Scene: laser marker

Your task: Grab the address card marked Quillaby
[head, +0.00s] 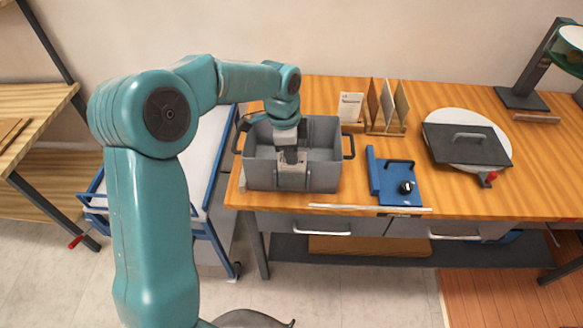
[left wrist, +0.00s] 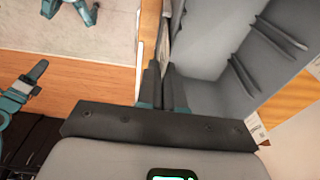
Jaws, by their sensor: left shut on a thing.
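A white card (head: 350,106) with small dark print stands upright on the table behind and right of the grey bin; I cannot read its print surely. Several brown and grey cards (head: 387,100) stand in a wooden rack beside it. My left gripper (head: 291,158) points down at the front of the grey bin (head: 262,172), apart from the cards. In the left wrist view my left gripper (left wrist: 164,82) has its fingers close together along the bin wall (left wrist: 212,45). It is shut on what looks like that wall; the exact grip is partly hidden.
A blue plate with a black knob (head: 405,187) lies right of the bin. A white disc (head: 455,116) under a dark lid (head: 466,142) stands further right. A lamp-like device (head: 537,75) is at the far right. A blue-framed cart (head: 195,200) stands left of the table.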

